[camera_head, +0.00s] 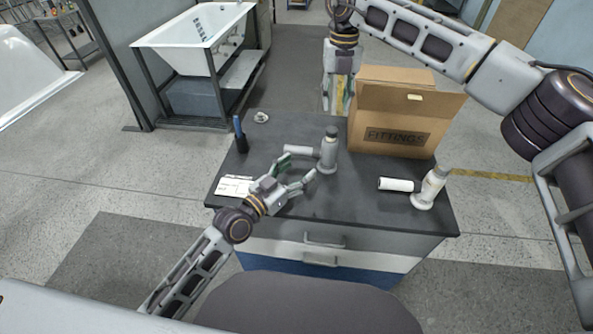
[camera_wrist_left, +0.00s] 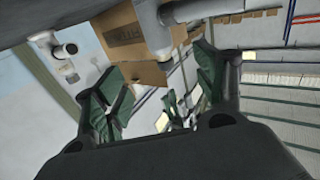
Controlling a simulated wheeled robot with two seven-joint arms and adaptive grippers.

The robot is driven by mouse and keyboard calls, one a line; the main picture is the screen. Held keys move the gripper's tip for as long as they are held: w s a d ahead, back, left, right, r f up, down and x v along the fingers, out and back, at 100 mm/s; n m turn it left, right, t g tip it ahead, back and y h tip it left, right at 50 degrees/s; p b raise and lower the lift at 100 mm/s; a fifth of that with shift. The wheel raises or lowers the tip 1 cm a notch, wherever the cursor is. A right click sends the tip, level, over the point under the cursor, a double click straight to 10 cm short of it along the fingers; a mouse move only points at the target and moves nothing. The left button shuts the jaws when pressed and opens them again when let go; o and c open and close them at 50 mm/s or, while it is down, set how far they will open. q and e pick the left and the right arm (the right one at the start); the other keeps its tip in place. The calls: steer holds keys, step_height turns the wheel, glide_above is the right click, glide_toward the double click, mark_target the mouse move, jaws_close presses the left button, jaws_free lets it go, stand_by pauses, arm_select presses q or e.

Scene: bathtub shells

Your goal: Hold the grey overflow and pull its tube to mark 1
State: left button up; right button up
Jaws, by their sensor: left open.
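The grey overflow (camera_head: 328,152) stands upright on the dark worktop, its pale grey tube (camera_head: 299,150) pointing left. In the left wrist view the grey overflow (camera_wrist_left: 152,30) shows near the top, beyond my fingers. My left gripper (camera_head: 298,169) is open and empty in front of the overflow, its fingers apart just below the tube; the wrist view shows the open fingers (camera_wrist_left: 163,88) too. My right gripper (camera_head: 333,100) hangs behind the overflow, left of the box; its jaw state is unclear. Any marks on the tube are too small to read.
A white overflow (camera_head: 432,187) with a white tube stands at the worktop's right. A cardboard fittings box (camera_head: 395,135) stands behind. The front middle is clear.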

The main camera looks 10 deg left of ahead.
mark_target(325, 147)
arm_select(q)
steer(key=shift+w, duration=0.15)
steer(key=shift+x, duration=6.8)
